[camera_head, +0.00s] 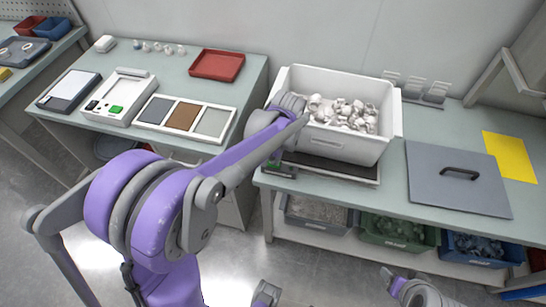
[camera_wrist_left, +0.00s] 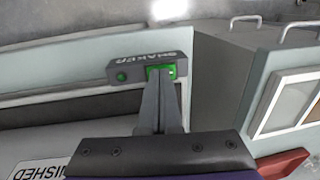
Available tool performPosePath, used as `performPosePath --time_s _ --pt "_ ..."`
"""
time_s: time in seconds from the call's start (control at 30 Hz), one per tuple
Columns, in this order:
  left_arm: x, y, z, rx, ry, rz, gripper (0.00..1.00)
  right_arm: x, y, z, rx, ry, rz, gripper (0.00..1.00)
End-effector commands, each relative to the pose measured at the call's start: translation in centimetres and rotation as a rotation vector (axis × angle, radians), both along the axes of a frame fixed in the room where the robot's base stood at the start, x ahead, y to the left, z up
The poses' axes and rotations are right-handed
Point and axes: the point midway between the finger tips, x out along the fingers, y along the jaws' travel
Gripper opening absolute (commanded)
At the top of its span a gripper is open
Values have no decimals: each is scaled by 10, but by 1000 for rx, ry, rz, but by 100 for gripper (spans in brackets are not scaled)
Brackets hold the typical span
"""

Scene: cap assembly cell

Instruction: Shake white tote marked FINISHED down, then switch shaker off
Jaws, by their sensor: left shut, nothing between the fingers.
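The white tote (camera_head: 388,138) stands upright on the dark shaker plate (camera_head: 335,171), filled with several pale caps in an uneven heap. Its FINISHED label (camera_wrist_left: 38,168) shows partly in the left wrist view. The grey SHAKER switch box (camera_wrist_left: 185,63) sits at the bench edge, with a green switch (camera_wrist_left: 172,71) and a small round green light (camera_wrist_left: 122,76). My left gripper (camera_wrist_left: 160,82) is shut and empty, its tips at the green switch; I cannot tell whether they press it. My right jaws cannot be made out.
A grey lid (camera_head: 455,185) with a black handle and a yellow sheet (camera_head: 510,156) lie right of the tote. Blue and green bins sit on the shelf below. A left bench holds a red tray (camera_head: 217,65), a scale and a three-part tray (camera_head: 186,117).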

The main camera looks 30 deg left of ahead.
Motion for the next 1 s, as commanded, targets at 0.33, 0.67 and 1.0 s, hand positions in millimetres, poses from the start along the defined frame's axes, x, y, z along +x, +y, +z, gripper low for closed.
performPosePath --time_s 0.33,0.67,1.0 --pt "3 1 15 1 -2 1 0 2 0 11 0 -4 0 67" --pt "8 -4 85 0 -1 -1 0 7 0 32 0 -13 0 67" --pt "10 -10 135 1 -1 -1 0 8 0 36 0 -15 0 67"
